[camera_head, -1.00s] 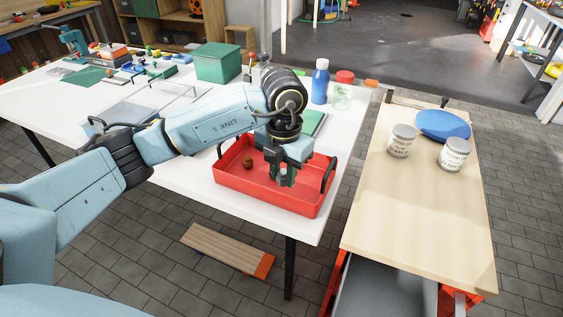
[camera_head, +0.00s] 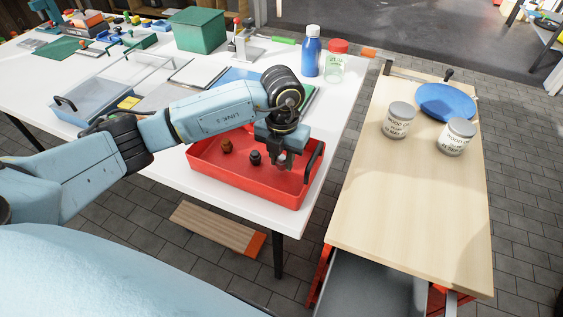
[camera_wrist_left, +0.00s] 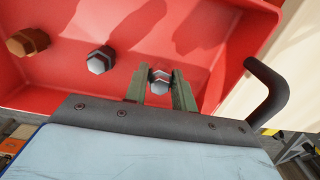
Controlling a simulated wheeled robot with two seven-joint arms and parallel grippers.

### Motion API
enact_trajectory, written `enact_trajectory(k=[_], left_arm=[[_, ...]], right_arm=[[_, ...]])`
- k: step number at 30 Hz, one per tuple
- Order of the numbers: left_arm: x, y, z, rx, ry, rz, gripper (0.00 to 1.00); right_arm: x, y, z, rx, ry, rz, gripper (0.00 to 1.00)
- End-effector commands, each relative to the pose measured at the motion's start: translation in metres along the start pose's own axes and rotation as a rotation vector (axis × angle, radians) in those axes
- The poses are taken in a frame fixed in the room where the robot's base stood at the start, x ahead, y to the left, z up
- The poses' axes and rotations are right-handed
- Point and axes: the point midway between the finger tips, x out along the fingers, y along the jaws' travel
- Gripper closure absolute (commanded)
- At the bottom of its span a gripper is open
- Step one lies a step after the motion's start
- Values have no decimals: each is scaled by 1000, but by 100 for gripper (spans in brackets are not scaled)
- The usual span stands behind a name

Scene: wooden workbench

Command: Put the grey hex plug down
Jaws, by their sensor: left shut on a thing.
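My left gripper (camera_head: 281,162) is over the right part of the red tray (camera_head: 225,180). In the left wrist view, its two fingers are shut on a grey hex plug (camera_wrist_left: 160,84), with the plug's hexagonal face showing between them. I cannot tell whether the held plug touches the tray floor. A second plug, dark with a grey hex face (camera_wrist_left: 99,61), stands free in the tray beside the gripper; it also shows in the head view (camera_head: 255,158). My right gripper is not in view.
A brown hex plug (camera_head: 227,146) stands farther left in the tray. The tray's black handle (camera_head: 314,162) is close on the gripper's right. A blue bottle (camera_head: 311,52) and a red-lidded jar (camera_head: 336,62) stand behind. The wooden bench at right has wide bare space.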

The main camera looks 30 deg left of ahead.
Motion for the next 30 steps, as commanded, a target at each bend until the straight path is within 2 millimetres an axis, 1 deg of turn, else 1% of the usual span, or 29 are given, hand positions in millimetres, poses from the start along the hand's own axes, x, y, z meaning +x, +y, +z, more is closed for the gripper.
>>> enact_trajectory(k=[1,4,12,16,17,21,30], left_arm=[[8,0,0,-1,2,0,97],[15,0,0,0,0,-1,97],[15,0,0,0,-1,-1,97],[18,0,0,0,-1,-1,97],[17,0,0,0,-1,0,72],[17,0,0,0,-1,0,53],[16,0,0,0,-1,0,52]], right_arm=[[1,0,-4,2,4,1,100],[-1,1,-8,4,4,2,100],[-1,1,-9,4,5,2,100],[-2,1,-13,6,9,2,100],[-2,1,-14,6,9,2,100],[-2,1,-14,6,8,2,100],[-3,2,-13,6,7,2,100]])
